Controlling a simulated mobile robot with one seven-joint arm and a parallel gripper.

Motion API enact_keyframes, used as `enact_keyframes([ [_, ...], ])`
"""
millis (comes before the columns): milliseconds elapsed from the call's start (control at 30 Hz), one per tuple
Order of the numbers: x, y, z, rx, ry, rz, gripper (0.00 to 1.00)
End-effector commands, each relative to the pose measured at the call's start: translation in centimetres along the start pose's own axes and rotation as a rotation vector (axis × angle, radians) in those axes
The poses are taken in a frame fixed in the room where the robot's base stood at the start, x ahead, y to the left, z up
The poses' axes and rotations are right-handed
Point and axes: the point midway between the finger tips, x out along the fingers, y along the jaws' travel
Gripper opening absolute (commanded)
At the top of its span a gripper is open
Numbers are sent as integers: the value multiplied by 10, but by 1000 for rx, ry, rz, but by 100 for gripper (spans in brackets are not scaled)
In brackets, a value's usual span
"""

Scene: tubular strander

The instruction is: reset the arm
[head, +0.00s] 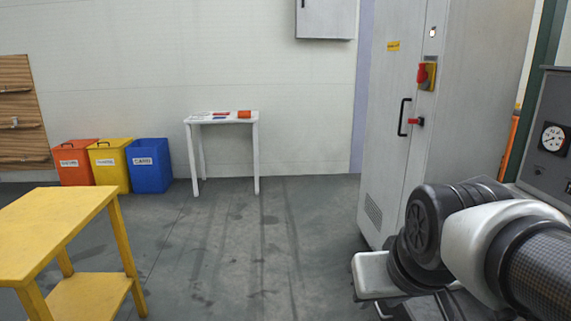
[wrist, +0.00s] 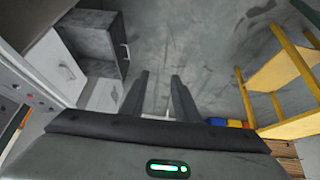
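My arm (head: 470,235) shows in the lower right of the head view, bent, beside the tall grey cabinet. In the wrist view my gripper (wrist: 160,76) has its two dark fingers apart, with a clear gap between them. Nothing is held between the fingers, and floor shows beyond them. The fingers cannot be made out in the head view.
The tall grey cabinet (head: 410,110) with a red switch stands close behind my arm. A gauge panel (head: 553,140) is at the right edge. A yellow table (head: 60,230) stands at left, bins (head: 150,168) and a white table (head: 222,118) along the wall. The middle floor is clear.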

Motion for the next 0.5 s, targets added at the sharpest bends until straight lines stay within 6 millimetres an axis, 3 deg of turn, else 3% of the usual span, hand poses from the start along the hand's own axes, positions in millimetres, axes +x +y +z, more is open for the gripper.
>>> enact_keyframes([
  [167,-25,-8,44,45,-45,-11,28],
  [500,-97,-5,1,48,-54,-11,28],
])
